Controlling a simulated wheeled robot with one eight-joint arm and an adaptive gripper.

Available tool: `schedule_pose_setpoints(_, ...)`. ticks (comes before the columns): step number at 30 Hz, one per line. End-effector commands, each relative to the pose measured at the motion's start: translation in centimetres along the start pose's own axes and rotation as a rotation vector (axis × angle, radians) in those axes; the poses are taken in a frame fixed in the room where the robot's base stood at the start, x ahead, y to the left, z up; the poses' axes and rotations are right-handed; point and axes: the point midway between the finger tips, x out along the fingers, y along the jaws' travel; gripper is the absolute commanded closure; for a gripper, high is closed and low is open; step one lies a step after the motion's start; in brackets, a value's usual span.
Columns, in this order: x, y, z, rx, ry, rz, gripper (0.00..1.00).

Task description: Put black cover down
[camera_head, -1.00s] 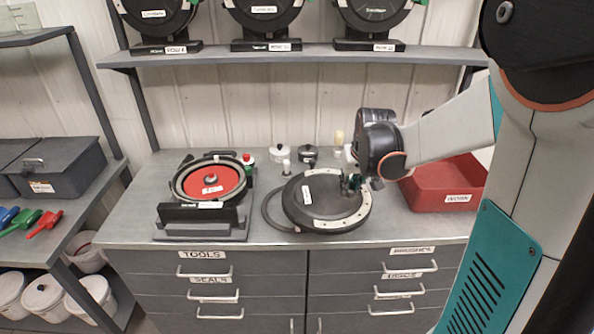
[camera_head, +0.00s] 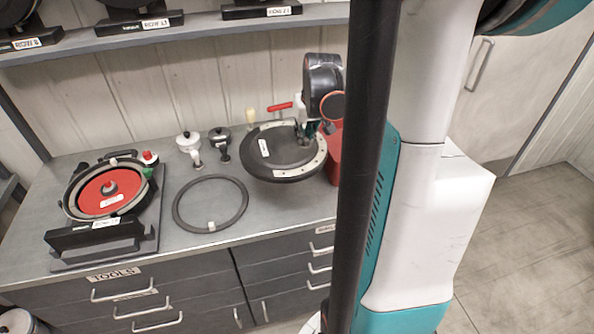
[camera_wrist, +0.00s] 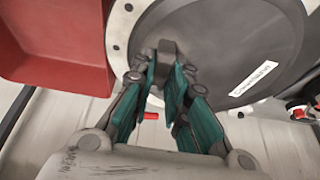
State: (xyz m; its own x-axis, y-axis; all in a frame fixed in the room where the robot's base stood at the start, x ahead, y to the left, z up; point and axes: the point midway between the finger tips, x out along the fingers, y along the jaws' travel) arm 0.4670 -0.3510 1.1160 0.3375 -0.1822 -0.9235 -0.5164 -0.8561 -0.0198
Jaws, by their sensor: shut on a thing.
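The black cover (camera_head: 284,160) is a round dark disc with a pale dotted rim strip and a white label. My gripper (camera_head: 306,134) is shut on it near its upper right part and holds it above the back right of the counter. In the wrist view the cover (camera_wrist: 225,45) fills the upper right, and my gripper's teal fingers (camera_wrist: 166,75) close on a dark handle on its face. The cover looks slightly tilted. Its underside is hidden.
A black ring (camera_head: 211,178) lies flat on the counter, with clear room around it. The red-disc meter (camera_head: 107,192) stands left on its base. White (camera_head: 188,143) and black (camera_head: 220,138) knobbed parts stand behind. A red bin (camera_head: 335,155) is partly hidden behind the cover and my arm.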

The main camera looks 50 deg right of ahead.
Motion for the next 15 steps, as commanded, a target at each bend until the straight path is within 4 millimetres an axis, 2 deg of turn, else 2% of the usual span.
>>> schedule_pose_setpoints(1,1.5,0.0,0.6,0.000,0.000,0.000,1.00)
schedule_pose_setpoints(9,7.3,0.1,3.0,0.000,0.000,0.000,1.00)
schedule_pose_setpoints(15,9.4,0.2,3.9,0.000,0.000,0.000,1.00)
